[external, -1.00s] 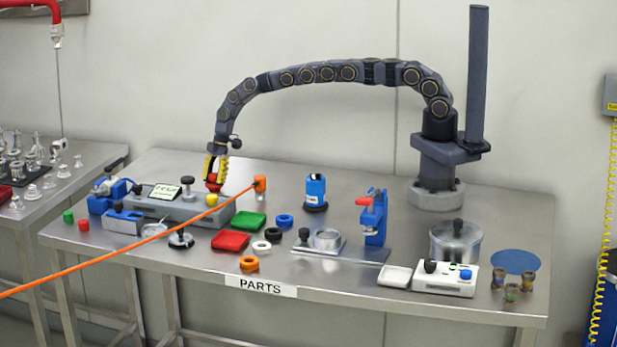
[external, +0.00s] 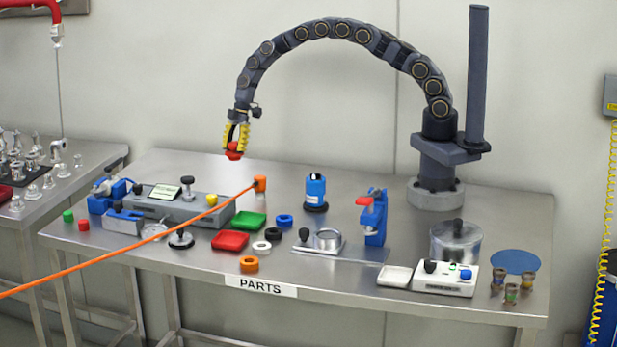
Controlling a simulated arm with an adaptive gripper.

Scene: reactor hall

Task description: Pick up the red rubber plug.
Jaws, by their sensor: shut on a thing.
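My gripper (external: 234,149) has yellow fingers and hangs from the end of my arched arm. It is shut on a red plug (external: 234,151), which is held between the fingertips. The plug is in the air, clear of the table and above the grey instrument's right end. The fingers partly hide the plug.
Below the gripper are a grey instrument (external: 175,207), an orange post (external: 260,184) with an orange line, and green (external: 248,220) and red (external: 230,241) trays. A blue bottle (external: 315,190) and blue press (external: 374,220) stand to the right. The table's back middle is free.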

